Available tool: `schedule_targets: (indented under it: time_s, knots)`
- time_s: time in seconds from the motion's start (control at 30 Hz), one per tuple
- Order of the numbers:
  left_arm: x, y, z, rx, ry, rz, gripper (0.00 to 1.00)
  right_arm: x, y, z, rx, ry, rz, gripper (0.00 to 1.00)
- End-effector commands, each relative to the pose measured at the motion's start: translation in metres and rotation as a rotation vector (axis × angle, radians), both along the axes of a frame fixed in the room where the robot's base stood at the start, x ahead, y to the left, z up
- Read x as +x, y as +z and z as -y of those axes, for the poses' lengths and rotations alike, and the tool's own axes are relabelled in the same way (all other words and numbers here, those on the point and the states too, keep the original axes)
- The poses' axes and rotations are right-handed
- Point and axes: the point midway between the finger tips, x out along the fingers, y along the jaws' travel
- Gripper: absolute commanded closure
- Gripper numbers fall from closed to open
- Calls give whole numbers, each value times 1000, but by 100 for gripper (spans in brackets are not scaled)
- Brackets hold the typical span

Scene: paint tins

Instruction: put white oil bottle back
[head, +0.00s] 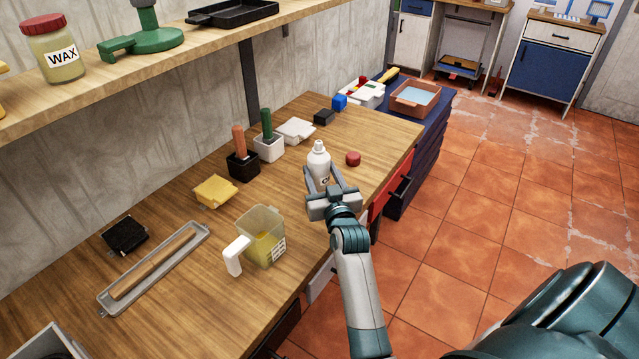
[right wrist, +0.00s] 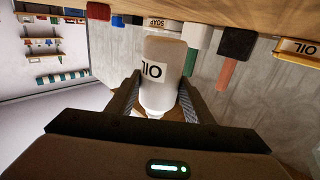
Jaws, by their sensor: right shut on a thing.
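The white oil bottle (head: 318,160) is upright at the right part of the wooden workbench, with its cap at the top. My right gripper (head: 321,180) is shut on it, one finger on each side. In the right wrist view, the bottle (right wrist: 165,62) appears upside down with its OIL label between the fingers (right wrist: 160,100). I cannot tell whether its base touches the bench. My left gripper is not in view.
A shelf (head: 120,95) with a wax jar (head: 52,48) runs above.

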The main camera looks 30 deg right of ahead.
Motion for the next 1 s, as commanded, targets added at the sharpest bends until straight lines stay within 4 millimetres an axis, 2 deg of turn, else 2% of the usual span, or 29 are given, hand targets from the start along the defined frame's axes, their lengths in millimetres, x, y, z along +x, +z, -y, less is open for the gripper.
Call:
schedule_targets:
  time_s: [0.43,0.63,0.83,1.0]
  knots:
    - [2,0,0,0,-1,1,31,3,-4,-2,0,0,0,64]
    - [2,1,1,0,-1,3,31,3,-25,-2,1,0,-3,64]
    - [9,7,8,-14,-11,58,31,3,-37,-2,0,0,-2,64]
    - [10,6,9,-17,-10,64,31,3,-39,-2,0,0,1,64]
